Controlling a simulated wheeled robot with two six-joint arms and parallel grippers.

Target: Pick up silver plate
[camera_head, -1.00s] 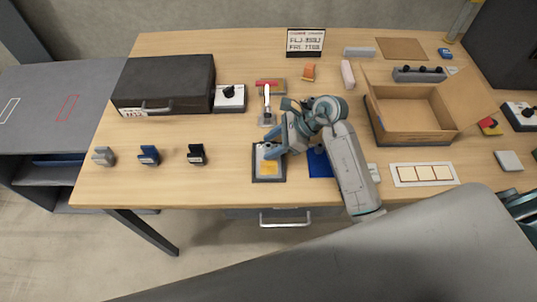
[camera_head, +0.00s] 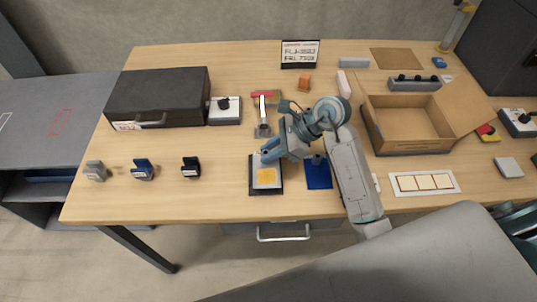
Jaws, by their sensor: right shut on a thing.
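The silver plate (camera_head: 260,185) is a small grey sheet with a yellow-orange square on it. It is over a black tray (camera_head: 266,192) near the table's front edge, at the middle of the view. My right gripper (camera_head: 266,155) reaches in from the right and is shut on the silver plate at its far edge. The fingers hide that edge. I cannot tell whether the plate is lifted clear of the tray. My left gripper is not in view.
A blue mat (camera_head: 319,173) lies right of the tray under my right arm. An open cardboard box (camera_head: 408,150) stands to the right.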

